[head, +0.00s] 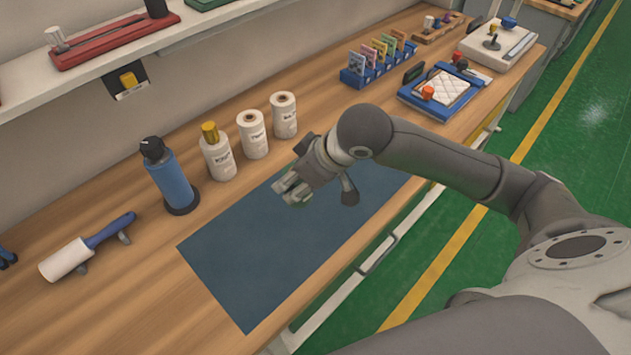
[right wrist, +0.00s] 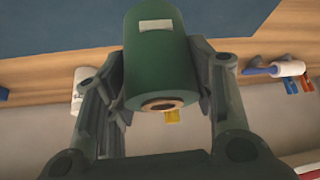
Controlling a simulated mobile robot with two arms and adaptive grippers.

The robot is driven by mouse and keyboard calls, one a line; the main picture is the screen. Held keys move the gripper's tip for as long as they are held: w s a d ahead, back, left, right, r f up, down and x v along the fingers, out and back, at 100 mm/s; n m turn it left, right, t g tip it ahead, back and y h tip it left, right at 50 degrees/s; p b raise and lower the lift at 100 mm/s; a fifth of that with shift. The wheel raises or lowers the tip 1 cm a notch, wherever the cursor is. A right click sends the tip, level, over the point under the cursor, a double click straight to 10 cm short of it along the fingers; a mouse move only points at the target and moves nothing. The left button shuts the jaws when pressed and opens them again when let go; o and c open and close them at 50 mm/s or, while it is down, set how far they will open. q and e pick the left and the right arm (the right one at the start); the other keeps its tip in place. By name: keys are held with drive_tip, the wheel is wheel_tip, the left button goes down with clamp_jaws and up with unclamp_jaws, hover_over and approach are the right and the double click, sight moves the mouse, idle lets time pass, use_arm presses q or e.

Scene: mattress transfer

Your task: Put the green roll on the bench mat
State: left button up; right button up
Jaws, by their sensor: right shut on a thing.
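The green roll (right wrist: 160,60) has a pale label and a brown core at its near end. In the right wrist view it sits between the two fingers of my right gripper (right wrist: 165,85), which is shut on it. In the head view my right gripper (head: 293,190) is over the back edge area of the dark blue bench mat (head: 255,260), and the roll is mostly hidden by the gripper there. The mat lies flat and its visible part is bare. I cannot tell whether the roll touches the mat. My left gripper is not in view.
Two white rolls (head: 253,135) and a white bottle with a yellow top (head: 217,158) stand behind the mat. A blue bottle (head: 168,178) and a lint roller (head: 85,248) are to the left. A blue tray (head: 408,97) and a card rack (head: 350,78) lie beyond.

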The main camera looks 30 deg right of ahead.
drive_tip(key=w+d+f, duration=0.1)
drive_tip(key=d+f, duration=0.1)
drive_tip(key=f, duration=0.1)
drive_tip(key=w+d+f+p, duration=0.1)
drive_tip(key=w+d+f, duration=0.1)
drive_tip(key=f, duration=0.1)
drive_tip(key=w+d+f+p, duration=0.1)
drive_tip(key=d+f, duration=0.1)
drive_tip(key=f, duration=0.1)
drive_tip(key=shift+w+f, duration=0.1)
drive_tip(key=shift+w, duration=0.25)
drive_tip(key=shift+f, duration=0.5)
drive_tip(key=o, duration=1.3)
drive_tip(key=shift+f, duration=0.1)
drive_tip(key=b+v, duration=0.1)
drive_tip(key=v, duration=1.1)
